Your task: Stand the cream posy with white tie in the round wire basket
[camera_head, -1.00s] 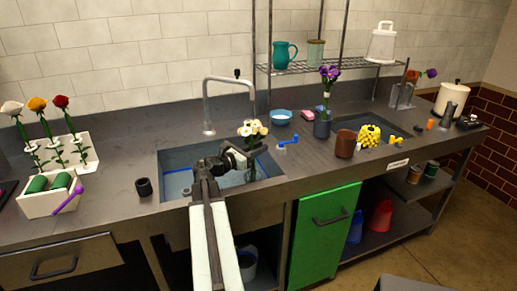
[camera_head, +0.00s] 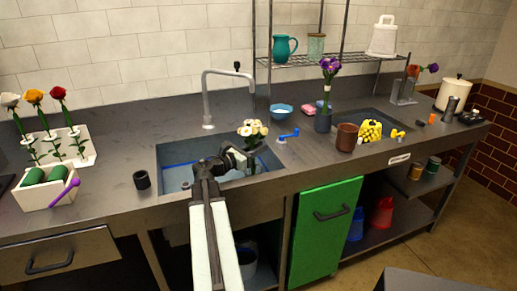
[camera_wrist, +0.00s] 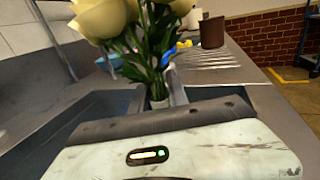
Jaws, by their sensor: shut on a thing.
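The cream posy (camera_head: 252,130) is in my gripper (camera_head: 246,158), with its cream heads up and its stems down over the right part of the sink (camera_head: 178,176). In the wrist view the posy (camera_wrist: 150,45) fills the upper middle, with green leaves and a pale band low on the stems. The jaws are shut on it, but the fingertips are mostly hidden in the wrist view. I cannot make out a round wire basket for certain in either view.
A faucet (camera_head: 206,100) rises behind the sink. A white planter (camera_head: 48,193) is at left.

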